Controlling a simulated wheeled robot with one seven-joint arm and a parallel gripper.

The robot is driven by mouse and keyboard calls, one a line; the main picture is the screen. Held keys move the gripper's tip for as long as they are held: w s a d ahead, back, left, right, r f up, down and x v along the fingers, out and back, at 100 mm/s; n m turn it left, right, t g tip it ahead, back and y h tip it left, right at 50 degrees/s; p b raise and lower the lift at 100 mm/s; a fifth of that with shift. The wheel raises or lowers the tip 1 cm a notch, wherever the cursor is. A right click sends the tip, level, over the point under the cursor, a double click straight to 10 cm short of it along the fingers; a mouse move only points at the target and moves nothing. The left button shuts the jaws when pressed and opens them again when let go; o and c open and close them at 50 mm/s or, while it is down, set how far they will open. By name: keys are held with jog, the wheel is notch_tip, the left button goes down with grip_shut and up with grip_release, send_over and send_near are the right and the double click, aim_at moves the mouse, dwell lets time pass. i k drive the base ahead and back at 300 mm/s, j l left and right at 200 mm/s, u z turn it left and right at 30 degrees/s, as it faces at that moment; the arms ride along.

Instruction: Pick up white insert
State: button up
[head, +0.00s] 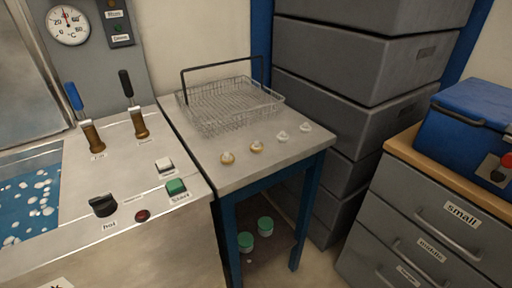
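Several small inserts stand in a row on the front part of the metal-topped side table (220,172). Two look white: one white insert (282,136) and another white insert (305,127) at the right end of the row. Two to their left have a brass-coloured base with a pale top: a brass insert (227,158) and a second brass insert (257,147). They stand apart from each other. My gripper is not in view.
A wire basket (215,125) with a raised dark handle stands behind the inserts. The testbench (125,190) with levers and buttons adjoins at left. Stacked grey crates (365,50) rise behind; a drawer cabinet (420,205) stands right.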

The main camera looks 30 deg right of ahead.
aim_at(226, 159)
jog(key=i+j, duration=0.15)
jog(key=j, duration=0.25)
jog(key=i+j, duration=0.15)
jog(key=j, duration=0.2)
jog(key=i+j, duration=0.1)
jog(key=j, duration=0.3)
jog(key=i+z, duration=0.05)
